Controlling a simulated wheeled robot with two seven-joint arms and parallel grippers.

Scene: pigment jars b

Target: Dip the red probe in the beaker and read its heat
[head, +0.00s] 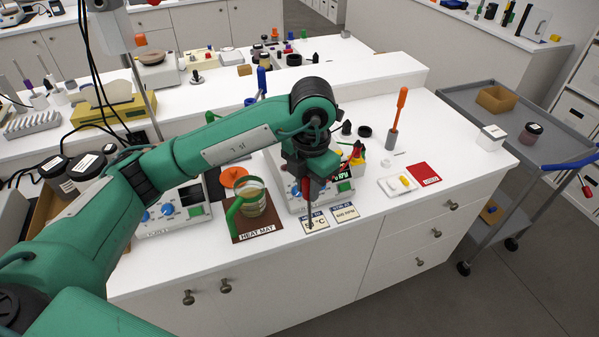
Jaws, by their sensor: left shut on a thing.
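My left gripper (308,180) is shut on the red probe (313,189) and holds it pointing down above the front of the bench. The probe's thin dark stem hangs over a small card (314,222) marked with °C. The beaker (253,203) stands on the brown heat mat (257,231), to the left of the probe and apart from it. A green handle-like part (233,212) is at the beaker's left side. My right gripper is not in view.
Instruments with blue knobs (167,212) flank the mat; one stands behind the gripper. A second card (345,213) marked RPM lies beside the first. A white tray (396,188), red card (423,174) and orange-handled tool (398,112) are to the right. A grey cart (510,140) stands beyond.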

